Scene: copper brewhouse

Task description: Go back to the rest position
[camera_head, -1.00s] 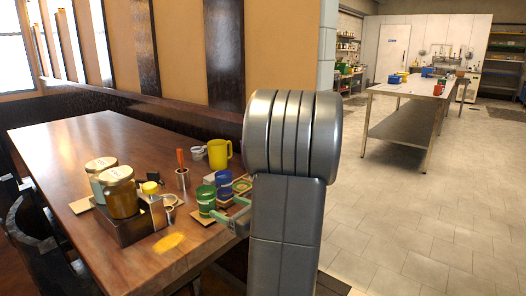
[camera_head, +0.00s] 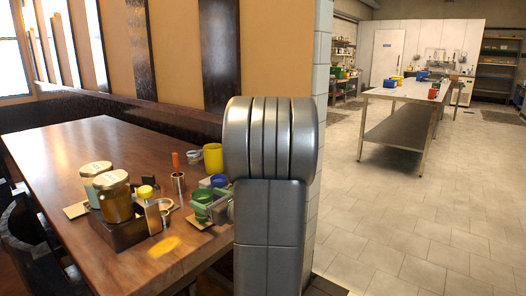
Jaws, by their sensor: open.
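My arm's large grey link stands upright in the middle of the view and covers the right end of the wooden table. My gripper (camera_head: 222,208) shows only in part as grey pieces left of this link, beside the green cup (camera_head: 202,206) and the blue cup (camera_head: 219,181) near the table's right edge. Its jaws look open, and I see nothing held in them. The rest of the gripper is hidden behind my arm.
A steel table (camera_head: 400,130) stands at the back right. The tiled floor (camera_head: 400,225) before it is clear.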

